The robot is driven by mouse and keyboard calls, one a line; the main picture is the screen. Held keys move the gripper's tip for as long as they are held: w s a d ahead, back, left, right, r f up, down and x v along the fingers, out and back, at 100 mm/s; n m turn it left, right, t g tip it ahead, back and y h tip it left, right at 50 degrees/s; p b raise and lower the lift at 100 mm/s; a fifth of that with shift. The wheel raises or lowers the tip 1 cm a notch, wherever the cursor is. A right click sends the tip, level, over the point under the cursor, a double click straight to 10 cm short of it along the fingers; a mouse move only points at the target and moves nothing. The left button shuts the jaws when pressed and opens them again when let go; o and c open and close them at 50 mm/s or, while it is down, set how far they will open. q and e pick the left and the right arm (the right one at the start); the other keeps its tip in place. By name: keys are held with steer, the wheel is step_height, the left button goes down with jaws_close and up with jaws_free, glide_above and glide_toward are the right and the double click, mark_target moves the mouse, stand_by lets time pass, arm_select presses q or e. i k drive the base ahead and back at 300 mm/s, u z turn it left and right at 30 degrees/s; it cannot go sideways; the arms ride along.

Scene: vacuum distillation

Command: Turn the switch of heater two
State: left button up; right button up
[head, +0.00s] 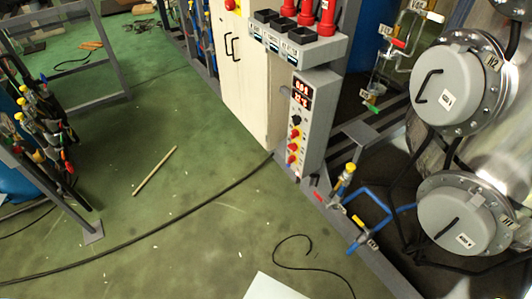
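A narrow grey control box (311,125) stands upright at the middle of the head view. Its front has a lit red number display (300,93), a black knob (296,120) below it, and a column of red and yellow switches (294,134) under the knob. The switch labels are too small to read, so I cannot tell which is heater two's or how it is set. Two round grey covers with black handles, an upper one (450,82) and a lower one (455,220), sit on the metal vessel at the right. Neither of my grippers is in view.
A grey shelf (300,45) with red items and black bins juts out above the control box. Blue pipes with yellow valves (348,172) stand low to its right. A black cable (130,252) and a stick (154,171) lie on the open green floor. A tool rack is at left.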

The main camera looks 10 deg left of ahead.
mark_target(294, 147)
steer(key=u, duration=0.9)
steer(key=k, duration=1.15)
steer(key=u, duration=0.9)
steer(key=i, duration=2.7)
steer(key=z, duration=0.9)
steer(key=i, duration=1.75)
steer(key=z, duration=1.95)
steer(key=i, duration=0.9)
steer(key=z, duration=0.7)
